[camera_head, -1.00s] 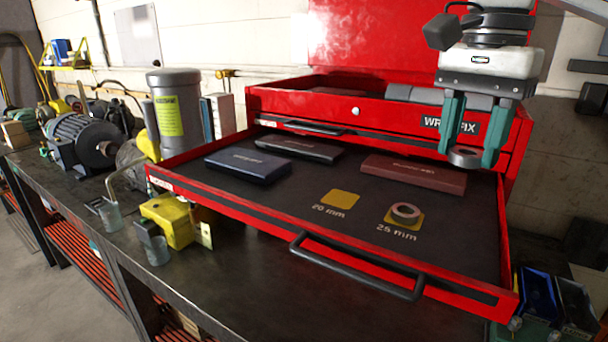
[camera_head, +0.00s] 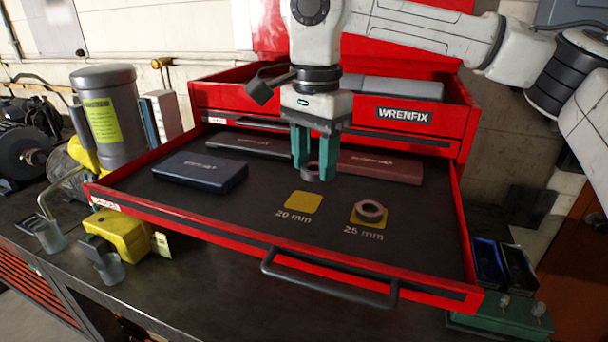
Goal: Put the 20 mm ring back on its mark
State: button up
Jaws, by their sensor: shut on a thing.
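My gripper (camera_head: 315,174) points down over the open red drawer, its green fingers shut on a grey-brown ring (camera_head: 311,170). The held ring is above the drawer floor, behind and slightly right of the yellow 20 mm mark (camera_head: 303,202) in the picture. That mark is a bare yellow square with "20 mm" printed in front of it. A second ring (camera_head: 370,208) lies on the yellow 25 mm mark (camera_head: 355,219) to the right. The fingers partly hide the held ring.
The drawer (camera_head: 236,238) also holds a dark blue case (camera_head: 201,171), a black case (camera_head: 252,145) and a reddish-brown case (camera_head: 383,167), partly behind my gripper. The drawer's front handle (camera_head: 325,287) sticks out. The drawer floor around the marks is clear.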

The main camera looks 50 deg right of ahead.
aim_at(304, 201)
jog(key=shift+w+a+f, duration=0.2)
jog(key=shift+w+f, duration=0.35)
jog(key=shift+f, duration=0.15)
jog(key=shift+w+a+f+p, duration=0.15)
jog(key=shift+f+p, duration=0.3)
jog(key=shift+f, duration=1.35)
jog(key=shift+f, duration=0.1)
jog(key=shift+f, duration=0.15)
jog(key=o, duration=1)
notch_tip(304, 201, up, 12)
jog(key=shift+r+b, duration=0.25)
jog(key=shift+b, duration=0.6)
